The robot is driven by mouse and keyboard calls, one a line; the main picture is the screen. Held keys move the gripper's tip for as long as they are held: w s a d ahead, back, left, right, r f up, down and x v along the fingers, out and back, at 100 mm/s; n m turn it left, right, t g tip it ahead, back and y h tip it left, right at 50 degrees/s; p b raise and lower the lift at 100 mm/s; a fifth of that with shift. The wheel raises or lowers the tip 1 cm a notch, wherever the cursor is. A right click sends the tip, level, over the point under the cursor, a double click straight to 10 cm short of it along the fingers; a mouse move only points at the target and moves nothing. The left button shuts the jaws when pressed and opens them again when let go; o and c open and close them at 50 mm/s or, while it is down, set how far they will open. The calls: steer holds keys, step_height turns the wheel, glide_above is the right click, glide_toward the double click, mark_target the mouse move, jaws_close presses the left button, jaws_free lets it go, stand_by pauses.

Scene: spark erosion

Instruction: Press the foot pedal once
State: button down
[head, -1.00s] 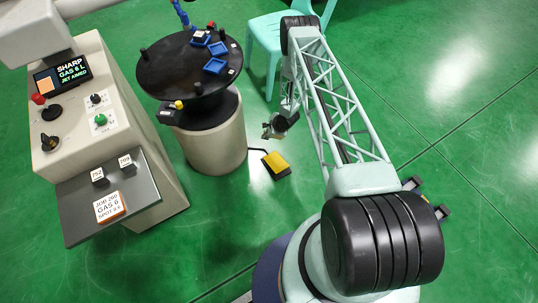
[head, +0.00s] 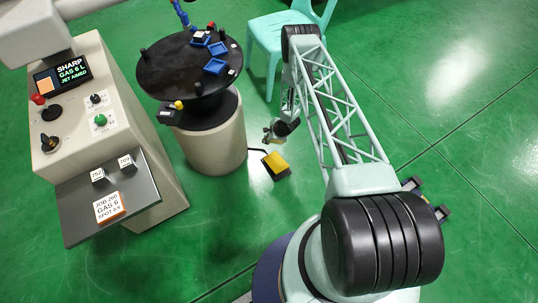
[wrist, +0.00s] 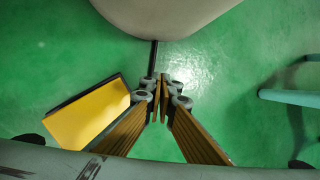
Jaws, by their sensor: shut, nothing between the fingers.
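The foot pedal (head: 276,167) has a yellow top and a dark base. It lies on the green floor to the right of the round pedestal. In the wrist view the pedal (wrist: 90,114) is left of my fingers, with its lower end cut off by a grey part of my arm. My gripper (head: 268,137) is just above the pedal in the head picture and small there. In the wrist view my gripper (wrist: 161,88) has its fingertips together with nothing between them. The fingers appear beside the pedal, not over it; their height above the floor is hard to tell.
The pale pedestal (head: 215,140) carries a round black table (head: 165,75) with blue trays. A dark cable (head: 256,150) runs from the pedal towards it. A control console (head: 75,140) stands at left. A turquoise chair (head: 262,35) stands behind. Floor right of the pedal is clear.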

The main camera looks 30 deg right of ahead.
steer(key=shift+s+f, duration=0.4)
steer(key=shift+f, duration=0.75)
steer(key=shift+s+f, duration=0.4)
steer(key=shift+f, duration=0.75)
steer(key=shift+s+f, duration=0.4)
steer(key=shift+f, duration=0.75)
steer(key=shift+s+f, duration=0.2)
steer(key=shift+f, duration=0.4)
